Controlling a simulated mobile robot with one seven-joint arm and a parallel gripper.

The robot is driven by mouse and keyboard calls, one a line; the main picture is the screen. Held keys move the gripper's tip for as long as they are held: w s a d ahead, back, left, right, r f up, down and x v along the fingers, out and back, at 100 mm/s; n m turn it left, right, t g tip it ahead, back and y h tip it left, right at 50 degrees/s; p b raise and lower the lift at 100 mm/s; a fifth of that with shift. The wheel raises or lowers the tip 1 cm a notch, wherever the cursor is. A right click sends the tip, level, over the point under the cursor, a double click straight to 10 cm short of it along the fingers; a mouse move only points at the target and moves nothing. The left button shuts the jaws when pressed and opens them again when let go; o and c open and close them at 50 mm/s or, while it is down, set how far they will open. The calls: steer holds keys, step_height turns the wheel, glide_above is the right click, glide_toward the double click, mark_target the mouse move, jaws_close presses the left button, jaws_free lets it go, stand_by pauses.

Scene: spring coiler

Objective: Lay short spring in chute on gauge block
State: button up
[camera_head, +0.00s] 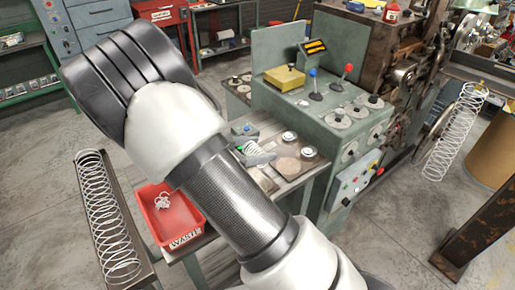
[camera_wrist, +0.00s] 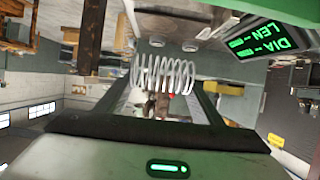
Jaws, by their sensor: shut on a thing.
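A short white wire spring (camera_wrist: 150,72) lies crosswise in the wrist view, between the tips of my gripper (camera_wrist: 164,85). My gripper is shut on it, one finger at each side. In the head view the spring (camera_head: 250,147) shows small above the bench, and my arm hides most of the gripper. A gauge display with green LEN and DIA lettering (camera_wrist: 262,32) appears upside down at the upper right of the wrist view. I cannot clearly make out the chute, or whether the spring touches anything below it.
The bench top (camera_head: 295,163) carries round pieces near the green coiler machine (camera_head: 345,115). A red WASTE bin (camera_head: 180,218) with wire scrap stands left of the bench. A long spring (camera_head: 108,215) lies in a tray at far left. Another long spring (camera_head: 455,130) is at right.

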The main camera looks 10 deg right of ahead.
step_height(320, 180, down, 6)
steer(key=b, duration=0.5)
steer(key=shift+r, duration=0.15)
steer(key=shift+f, duration=0.85)
steer(key=o, duration=1.1)
step_height(320, 180, up, 10)
steer(key=shift+p, duration=0.6)
